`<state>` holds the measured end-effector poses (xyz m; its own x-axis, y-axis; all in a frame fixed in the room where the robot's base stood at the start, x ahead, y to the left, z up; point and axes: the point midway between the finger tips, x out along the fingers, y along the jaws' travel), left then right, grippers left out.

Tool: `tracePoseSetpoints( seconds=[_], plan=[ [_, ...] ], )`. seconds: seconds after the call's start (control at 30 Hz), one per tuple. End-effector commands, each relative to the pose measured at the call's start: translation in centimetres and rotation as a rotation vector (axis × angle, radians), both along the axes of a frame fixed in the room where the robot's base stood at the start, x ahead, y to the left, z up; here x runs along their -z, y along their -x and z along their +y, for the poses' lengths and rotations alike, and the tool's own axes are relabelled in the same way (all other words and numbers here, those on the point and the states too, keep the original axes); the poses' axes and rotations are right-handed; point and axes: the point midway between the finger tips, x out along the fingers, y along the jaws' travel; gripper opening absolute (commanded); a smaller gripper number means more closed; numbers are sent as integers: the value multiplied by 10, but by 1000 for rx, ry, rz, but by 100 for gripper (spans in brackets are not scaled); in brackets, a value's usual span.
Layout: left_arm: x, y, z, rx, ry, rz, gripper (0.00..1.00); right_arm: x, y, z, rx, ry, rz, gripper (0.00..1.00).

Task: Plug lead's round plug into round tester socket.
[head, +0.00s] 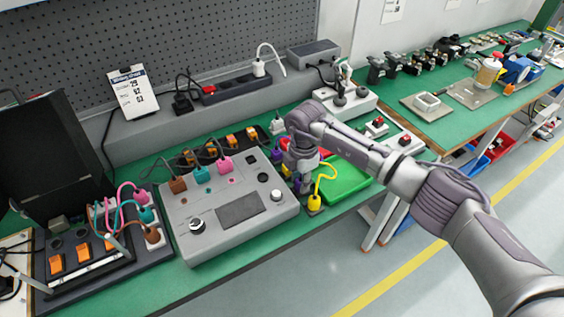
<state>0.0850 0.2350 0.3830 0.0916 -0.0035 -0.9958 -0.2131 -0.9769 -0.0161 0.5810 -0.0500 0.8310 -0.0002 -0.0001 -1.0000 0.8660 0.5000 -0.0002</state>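My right gripper (304,182) points down beside the right side of a grey tester box (238,184). Its fingers are small and partly hidden by the wrist, so I cannot tell whether they hold anything. A yellow plug (314,203) with a looped yellow lead (322,179) is just below and right of the fingertips; contact is unclear. The tester has a dark screen, knobs and dark round spots on top; which is the round socket is unclear. Brown (177,185), teal (202,174) and pink (225,165) plugs stand along its back. My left gripper is out of view.
A green tray (346,178) lies behind and right of the gripper, partly under my arm. A power strip (238,88) lies on the rear ledge. The green bench front (180,285) is clear.

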Motion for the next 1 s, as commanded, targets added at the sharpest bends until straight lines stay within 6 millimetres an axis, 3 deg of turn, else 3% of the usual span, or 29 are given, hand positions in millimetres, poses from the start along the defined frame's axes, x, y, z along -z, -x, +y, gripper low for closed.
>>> tracePoseSetpoints(
  seconds=[1.0],
  plan=[
    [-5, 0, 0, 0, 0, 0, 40, -7, 0, 0, 0, 0, 0, 0]
  ],
)
